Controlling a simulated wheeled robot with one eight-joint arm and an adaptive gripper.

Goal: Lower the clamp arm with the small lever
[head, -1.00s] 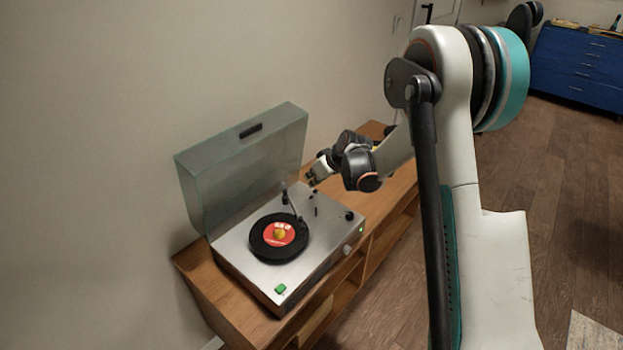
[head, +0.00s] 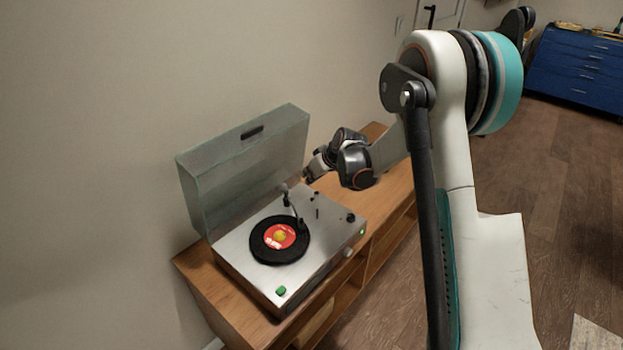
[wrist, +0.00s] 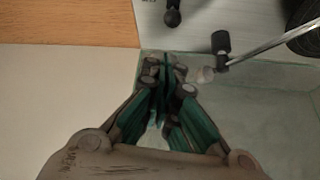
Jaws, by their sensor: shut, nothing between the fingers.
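A silver record player (head: 235,243) sits on a wooden bench with a black record (head: 266,252) on its platter. Its thin arm (head: 294,208), the likely clamp arm, runs from a pivot at the back right to a dark head near the record's right edge. I cannot tell whether the head touches the record. A small dark lever (head: 317,211) stands upright right of the arm. My gripper (head: 308,178) is at the player's back right corner, apart from the lever. In the wrist view its teal fingers (wrist: 163,75) are shut and empty, near the arm's pivot (wrist: 221,42).
The clear lid (head: 240,165) stands open behind the player, close to my gripper. A black knob (head: 351,217), a green light (head: 362,232) and a green button (head: 281,291) are on the player. The wooden bench (head: 385,190) is clear to the right.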

